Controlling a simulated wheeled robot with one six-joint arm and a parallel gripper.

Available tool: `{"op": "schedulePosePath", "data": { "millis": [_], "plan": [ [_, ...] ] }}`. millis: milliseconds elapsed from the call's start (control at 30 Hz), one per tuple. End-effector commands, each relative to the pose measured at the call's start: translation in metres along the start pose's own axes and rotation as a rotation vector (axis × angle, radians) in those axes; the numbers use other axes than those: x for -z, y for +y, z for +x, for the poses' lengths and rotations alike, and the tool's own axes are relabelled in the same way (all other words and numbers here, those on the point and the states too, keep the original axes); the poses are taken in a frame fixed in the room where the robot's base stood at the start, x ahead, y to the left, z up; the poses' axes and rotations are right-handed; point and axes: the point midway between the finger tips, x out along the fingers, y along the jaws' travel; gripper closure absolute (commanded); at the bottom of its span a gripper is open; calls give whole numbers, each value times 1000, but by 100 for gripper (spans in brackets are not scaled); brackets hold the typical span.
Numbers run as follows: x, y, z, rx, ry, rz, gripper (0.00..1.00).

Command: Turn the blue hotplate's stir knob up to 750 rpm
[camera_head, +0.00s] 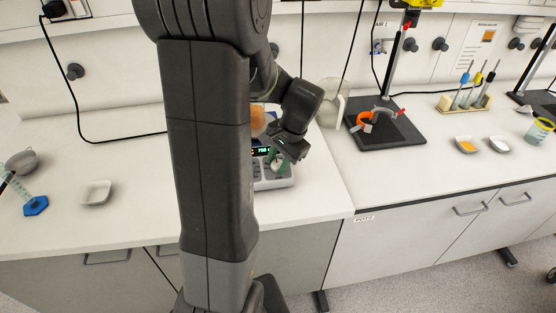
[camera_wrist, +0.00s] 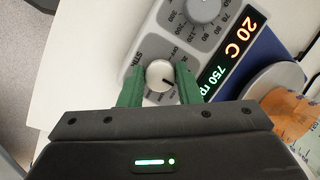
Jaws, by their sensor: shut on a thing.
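The hotplate (camera_wrist: 150,57) shows in the wrist view as a light grey control panel with a blue edge (camera_wrist: 268,52) beside it. Its stir knob (camera_wrist: 160,75) is a small white round knob with a dark pointer mark. My gripper (camera_wrist: 159,82) has its green fingers on both sides of this knob and is shut on it. The display (camera_wrist: 230,60) reads 20 C in orange and 750 rpm in green. A second, larger knob (camera_wrist: 203,10) sits further up the panel. In the head view, the hotplate (camera_head: 276,180) is mostly hidden behind my arm.
A vessel with orange contents (camera_wrist: 290,110) stands on the hotplate. A white dish (camera_head: 96,193) and a blue-based cylinder (camera_head: 35,205) are on the left bench. A black stand base (camera_head: 385,130) is on the right. The bench front right of the hotplate is clear.

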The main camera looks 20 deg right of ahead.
Motion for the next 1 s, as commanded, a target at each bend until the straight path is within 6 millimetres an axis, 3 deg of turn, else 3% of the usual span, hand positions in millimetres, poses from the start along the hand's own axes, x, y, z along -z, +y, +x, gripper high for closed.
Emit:
{"op": "schedulePosePath", "data": {
  "millis": [533,567,633,1000],
  "plan": [
    [1,0,-1,9,4,22,92],
    [1,0,-1,9,4,21,64],
    [1,0,-1,8,4,21,50],
    [1,0,-4,8,3,21,48]
  ]
}}
